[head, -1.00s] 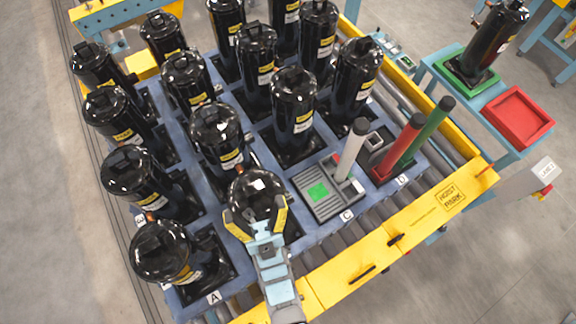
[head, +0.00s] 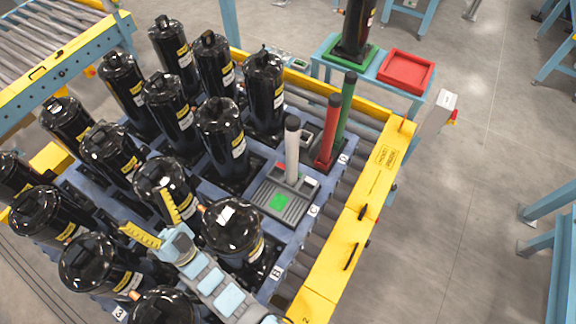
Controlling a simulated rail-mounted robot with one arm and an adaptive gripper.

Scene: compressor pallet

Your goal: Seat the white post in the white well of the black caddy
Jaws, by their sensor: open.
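The white post (head: 292,148) is a tall pale cylinder with a dark cap. It stands upright at the back part of a dark grey ribbed tray (head: 295,210) with a green square, at label C. The black caddy near label D is mostly hidden behind the posts. A small pale-rimmed square (head: 306,137) beside the red post appears to be the white well, partly hidden by the white post. My gripper (head: 155,220) has yellow fingers spread apart and is empty, beside a black compressor (head: 163,190), well left of the white post.
A red post (head: 328,132) and a green post (head: 345,108) stand upright near label D. Several black compressors fill the blue pallet left of the posts. A yellow rail (head: 350,225) edges the right side. A red tray (head: 406,70) sits on a side table.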

